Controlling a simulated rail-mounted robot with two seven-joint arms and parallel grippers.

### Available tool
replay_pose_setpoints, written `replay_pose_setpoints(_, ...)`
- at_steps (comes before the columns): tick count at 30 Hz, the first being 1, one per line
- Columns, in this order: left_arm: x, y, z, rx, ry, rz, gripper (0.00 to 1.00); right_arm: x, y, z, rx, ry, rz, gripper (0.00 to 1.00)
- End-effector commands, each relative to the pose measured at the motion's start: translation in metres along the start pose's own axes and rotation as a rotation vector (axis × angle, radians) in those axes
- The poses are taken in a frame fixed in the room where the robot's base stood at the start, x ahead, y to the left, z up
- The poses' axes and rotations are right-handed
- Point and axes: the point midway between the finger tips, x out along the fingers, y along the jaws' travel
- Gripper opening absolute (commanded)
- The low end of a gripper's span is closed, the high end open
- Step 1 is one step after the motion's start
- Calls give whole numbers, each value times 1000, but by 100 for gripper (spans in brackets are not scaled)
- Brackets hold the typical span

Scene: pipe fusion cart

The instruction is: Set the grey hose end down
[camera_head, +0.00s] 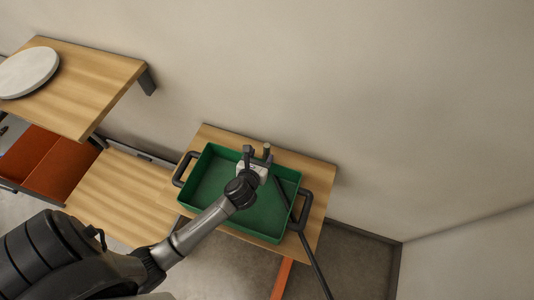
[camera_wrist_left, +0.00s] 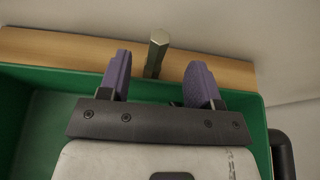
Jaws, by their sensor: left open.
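The green tray (camera_head: 215,188) sits on a wooden table. My left gripper (camera_head: 257,154) is over the tray's back part, with its fingers toward the back rim. In the left wrist view its two purple-grey fingers (camera_wrist_left: 158,82) are open and spread apart. A hexagonal metal end piece (camera_wrist_left: 157,50), seemingly the grey hose end, shows between the fingers, with a gap on both sides. It also shows by the fingertips in the head view (camera_head: 267,148). Whether the end touches the tray is hidden.
The tray has dark handles at its left (camera_head: 181,169) and right (camera_head: 306,208). The wooden table (camera_head: 222,136) shows bare behind it, close to the wall. At the left, a higher wooden shelf (camera_head: 95,83) holds a round white disc (camera_head: 28,72); an orange bin (camera_head: 60,165) is below.

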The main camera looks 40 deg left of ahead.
Motion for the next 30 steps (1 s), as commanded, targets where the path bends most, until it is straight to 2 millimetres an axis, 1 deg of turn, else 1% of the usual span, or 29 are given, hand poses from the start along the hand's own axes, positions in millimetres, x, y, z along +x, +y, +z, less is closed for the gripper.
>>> replay_pose_setpoints(4, 10, 0, 0, 0, -1, 1, 58, 1, 0, 0, 0, 0, 0, 43)
replay_pose_setpoints(9, 33, 0, -1, 0, -1, 0, 58, 2, 0, 1, 0, 0, 0, 43)
replay_pose_setpoints(13, 46, 0, -2, 1, 0, 0, 58, 3, 0, 1, 0, 0, 0, 43)
replay_pose_setpoints(17, 52, 0, -2, 1, 0, 0, 58, 3, 0, 1, 0, 0, 0, 43)
replay_pose_setpoints(24, 53, 0, -2, 1, 0, -1, 58, 3, 0, 1, 0, 0, 0, 43)
replay_pose_setpoints(30, 53, 0, -2, 1, 0, -1, 39, 3, 0, 1, -1, 0, 0, 43)
